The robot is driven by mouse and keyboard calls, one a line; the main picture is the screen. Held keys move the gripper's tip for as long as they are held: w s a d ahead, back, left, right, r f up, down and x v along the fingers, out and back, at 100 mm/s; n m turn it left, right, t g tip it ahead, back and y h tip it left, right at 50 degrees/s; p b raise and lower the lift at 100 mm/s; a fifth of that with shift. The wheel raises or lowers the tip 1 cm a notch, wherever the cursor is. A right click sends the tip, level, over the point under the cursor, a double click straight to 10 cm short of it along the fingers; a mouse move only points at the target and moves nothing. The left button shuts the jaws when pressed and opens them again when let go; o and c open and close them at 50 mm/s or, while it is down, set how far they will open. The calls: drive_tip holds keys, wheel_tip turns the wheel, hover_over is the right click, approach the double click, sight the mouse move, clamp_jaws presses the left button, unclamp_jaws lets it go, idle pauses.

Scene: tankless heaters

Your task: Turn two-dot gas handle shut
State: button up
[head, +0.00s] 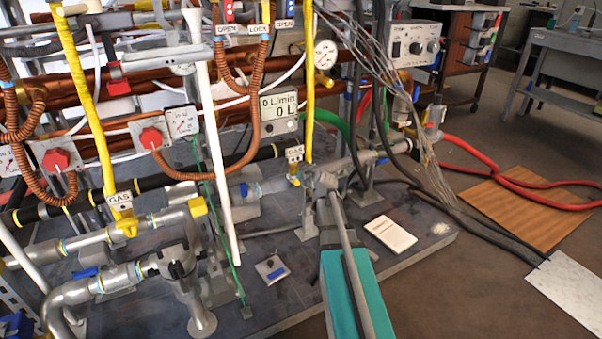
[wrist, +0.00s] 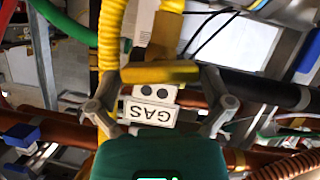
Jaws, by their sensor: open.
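The two-dot gas handle (wrist: 160,73) is a yellow bar lying crosswise in the wrist view. A white GAS tag (wrist: 150,112) with two black dots is beside it and appears upside down. My gripper (wrist: 162,88) is open, with one grey finger near each end of the handle; I cannot tell whether either touches it. In the head view my gripper (head: 318,181) reaches the pipework beside a GAS tag (head: 295,154) on a yellow pipe. The handle there is small and partly hidden.
Another GAS tag (head: 119,200) and yellow handle (head: 126,227) are on the left pipe. A yellow corrugated hose (wrist: 110,35) runs close to the left finger. Loose grey wires (head: 400,110) hang to the right of my gripper. A white card (head: 390,234) lies on the base plate.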

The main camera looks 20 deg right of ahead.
drive_tip(key=c, duration=0.8)
drive_tip(key=shift+m+y, duration=0.6)
drive_tip(key=shift+m, duration=0.2)
drive_tip(key=o, duration=0.8)
drive_tip(key=shift+s, duration=0.25)
